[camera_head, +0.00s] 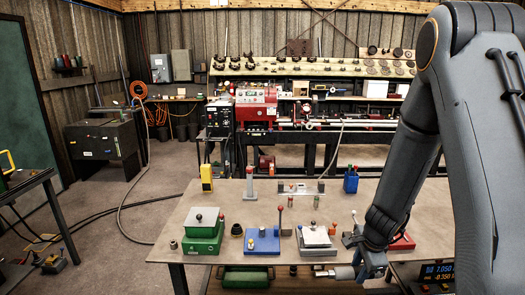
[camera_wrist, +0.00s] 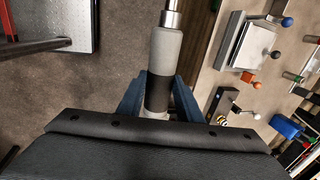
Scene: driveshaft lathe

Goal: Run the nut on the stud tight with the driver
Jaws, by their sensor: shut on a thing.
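My gripper (camera_head: 366,268) is low at the front edge of the workbench, right of its middle. It is shut on the driver (camera_head: 343,272), whose pale end points left in the head view. In the wrist view the driver (camera_wrist: 165,55) has a grey sleeve, a black band between the blue jaws (camera_wrist: 158,97) and a shiny metal tip at the top edge. The tip's far end is cut off there and touches nothing that I can see. I cannot pick out the nut or the stud for certain in either view.
The workbench (camera_head: 190,215) carries a green block (camera_head: 203,242), a blue block (camera_head: 262,241), a grey plate fixture (camera_head: 315,240) and a red-tipped post (camera_head: 249,180). A lit display (camera_head: 437,272) stands at lower right. The floor (camera_head: 120,210) left of the bench is open, with cables across it.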

